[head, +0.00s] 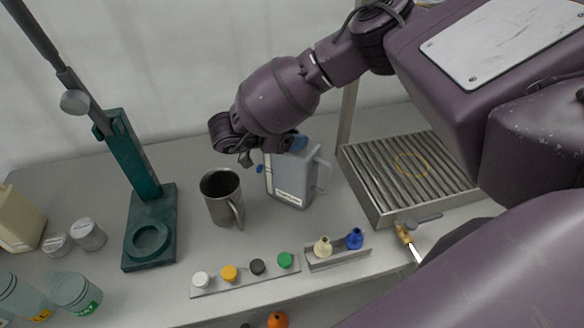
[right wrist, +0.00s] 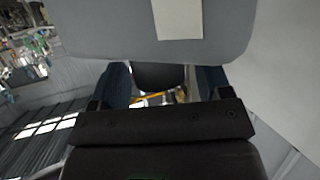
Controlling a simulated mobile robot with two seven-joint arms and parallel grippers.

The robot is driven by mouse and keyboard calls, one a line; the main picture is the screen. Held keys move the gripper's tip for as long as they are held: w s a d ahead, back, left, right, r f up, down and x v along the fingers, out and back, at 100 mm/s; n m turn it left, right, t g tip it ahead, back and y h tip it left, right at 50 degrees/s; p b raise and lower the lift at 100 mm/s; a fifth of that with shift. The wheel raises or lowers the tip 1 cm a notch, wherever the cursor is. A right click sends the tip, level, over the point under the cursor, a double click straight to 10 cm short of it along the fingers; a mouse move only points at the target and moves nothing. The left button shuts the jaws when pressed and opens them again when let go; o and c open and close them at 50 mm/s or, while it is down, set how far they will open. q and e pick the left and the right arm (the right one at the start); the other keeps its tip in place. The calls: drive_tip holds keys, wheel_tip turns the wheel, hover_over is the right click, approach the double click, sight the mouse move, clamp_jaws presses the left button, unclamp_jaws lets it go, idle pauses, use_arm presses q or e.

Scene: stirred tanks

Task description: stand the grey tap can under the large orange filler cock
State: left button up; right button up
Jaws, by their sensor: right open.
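The grey can (head: 292,180) with a white label and a side handle stands upright on the bench, right of a metal mug. Its grey body and pale label also fill the top of the right wrist view (right wrist: 215,35). My right gripper (head: 280,155) is at the can's top, with its blue fingertips spread apart. In the right wrist view its fingers (right wrist: 163,85) stand on either side of a dark rounded part close to the can; whether they touch it is unclear. I cannot make out a large orange filler cock. My left gripper is not in view.
A slatted metal drip tray (head: 375,203) with a yellow ring marking (head: 411,165) and a brass tap (head: 404,235) is at right. The metal mug (head: 222,198) is close left of the can. A green stand (head: 148,240) is farther left. Coloured caps (head: 257,267) line the front; an orange knob (head: 277,319) is below.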

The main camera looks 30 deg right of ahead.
drive_tip(key=shift+d+f, duration=0.1)
drive_tip(key=shift+d, duration=0.2)
clamp_jaws()
idle(0.5)
